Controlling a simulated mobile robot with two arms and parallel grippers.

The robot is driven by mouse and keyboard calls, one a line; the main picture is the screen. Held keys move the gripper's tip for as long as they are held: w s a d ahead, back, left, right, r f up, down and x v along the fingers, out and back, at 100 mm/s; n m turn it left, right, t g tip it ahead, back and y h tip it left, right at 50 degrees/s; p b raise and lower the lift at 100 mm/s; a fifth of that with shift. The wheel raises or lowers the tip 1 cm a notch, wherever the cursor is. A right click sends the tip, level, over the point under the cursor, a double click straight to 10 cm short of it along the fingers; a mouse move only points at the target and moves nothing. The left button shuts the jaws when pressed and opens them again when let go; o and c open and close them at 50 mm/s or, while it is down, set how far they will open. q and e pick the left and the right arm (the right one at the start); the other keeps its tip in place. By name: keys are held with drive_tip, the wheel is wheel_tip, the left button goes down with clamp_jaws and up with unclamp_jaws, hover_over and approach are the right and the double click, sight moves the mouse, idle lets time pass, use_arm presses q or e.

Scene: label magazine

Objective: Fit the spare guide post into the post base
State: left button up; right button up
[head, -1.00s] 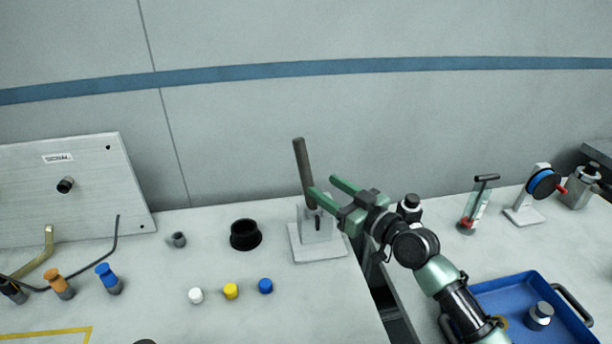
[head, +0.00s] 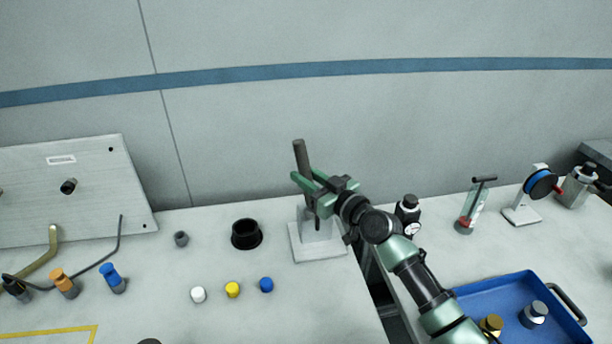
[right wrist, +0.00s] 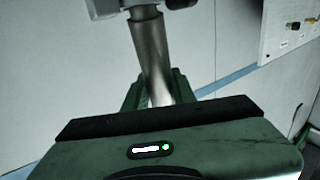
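The spare guide post (head: 301,155), a dark grey rod, stands leaning slightly left at a pale stand (head: 320,246). In the right wrist view the post (right wrist: 153,50) runs from a pale holder at the top down between my green fingers. My right gripper (head: 305,176) has one finger on each side of the post, below its top. It also shows in the right wrist view (right wrist: 158,85). Whether the fingers press on the post is not clear. I cannot tell for sure which part is the post base. My left gripper is out of view.
A black cup (head: 245,235) and a small grey ring (head: 181,239) stand left of the stand. White (head: 198,295), yellow (head: 232,289) and blue (head: 266,285) caps lie in front. A gap separates this table from the right one, with a blue tray (head: 474,302).

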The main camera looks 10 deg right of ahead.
clamp_jaws()
drive_tip(key=shift+r, duration=0.1)
drive_tip(key=shift+w+r, duration=0.1)
drive_tip(key=shift+r, duration=0.45)
wheel_tip(320, 180, up, 18)
drive_tip(key=m+t+h, duration=0.2)
drive_tip(key=t, duration=0.1)
hover_over(312, 181)
drive_tip(key=w, duration=0.2)
drive_tip(key=f, duration=0.6)
drive_tip(key=shift+s+a, duration=0.15)
drive_tip(key=shift+a, duration=0.05)
drive_tip(key=shift+m+t+h, duration=0.6)
drive_tip(key=shift+t+h, duration=0.2)
drive_tip(key=shift+t, duration=0.1)
drive_tip(key=f, duration=0.1)
drive_tip(key=s+f, duration=0.1)
drive_tip(key=f, duration=0.1)
drive_tip(key=s+f, duration=0.1)
drive_tip(key=shift+s+d+f, duration=0.2)
drive_tip(key=shift+d+f, duration=0.05)
